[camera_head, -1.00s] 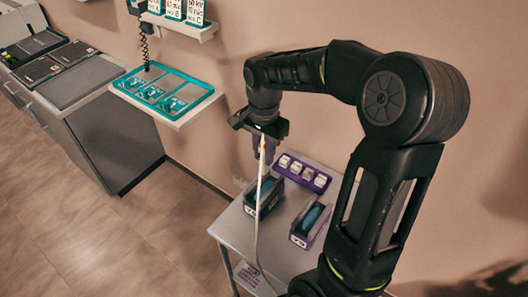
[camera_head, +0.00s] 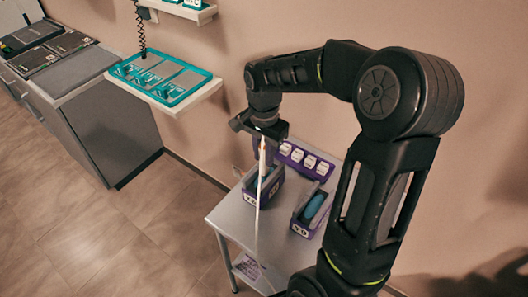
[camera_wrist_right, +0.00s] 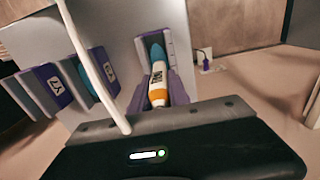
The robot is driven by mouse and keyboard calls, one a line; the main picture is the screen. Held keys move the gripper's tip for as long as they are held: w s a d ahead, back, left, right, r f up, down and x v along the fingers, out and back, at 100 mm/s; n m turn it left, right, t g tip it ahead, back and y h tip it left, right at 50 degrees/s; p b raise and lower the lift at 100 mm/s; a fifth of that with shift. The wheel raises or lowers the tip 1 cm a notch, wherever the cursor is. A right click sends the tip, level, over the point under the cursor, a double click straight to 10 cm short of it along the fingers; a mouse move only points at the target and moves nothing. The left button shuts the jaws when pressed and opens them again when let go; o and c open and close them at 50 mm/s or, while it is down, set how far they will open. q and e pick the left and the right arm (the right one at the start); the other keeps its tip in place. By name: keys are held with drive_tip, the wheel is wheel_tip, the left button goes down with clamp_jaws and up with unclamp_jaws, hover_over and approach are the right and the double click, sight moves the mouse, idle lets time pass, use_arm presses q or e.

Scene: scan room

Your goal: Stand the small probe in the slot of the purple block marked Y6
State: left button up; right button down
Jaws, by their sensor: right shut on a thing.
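My right gripper (camera_head: 262,143) is shut on the small probe, pointing down above the small table. In the wrist view the probe (camera_wrist_right: 157,85) is white with an orange band and a dark label, held between purplish fingers. A thin white cable (camera_head: 257,215) hangs down past it. A purple block (camera_head: 250,196) with a grey slot part stands on the table below and partly behind the gripper. A second purple block (camera_head: 303,230) with a blue piece in it stands to its right. My left gripper is out of view.
A purple strip with several white labels (camera_head: 305,160) lies at the table's back by the wall. A teal-rimmed tray (camera_head: 165,80) sits on a wall shelf at left, beside a grey cabinet (camera_head: 110,125).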

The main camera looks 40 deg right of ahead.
sight(264, 145)
drive_tip(key=shift+f+b, duration=0.35)
drive_tip(key=shift+f, duration=0.3)
drive_tip(key=shift+f+b, duration=0.3)
drive_tip(key=shift+f, duration=0.1)
idle(0.5)
drive_tip(key=c, duration=1.2)
unclamp_jaws()
drive_tip(key=shift+o, duration=0.2)
wheel_tip(264, 145, up, 8)
drive_tip(key=shift+f, duration=0.1)
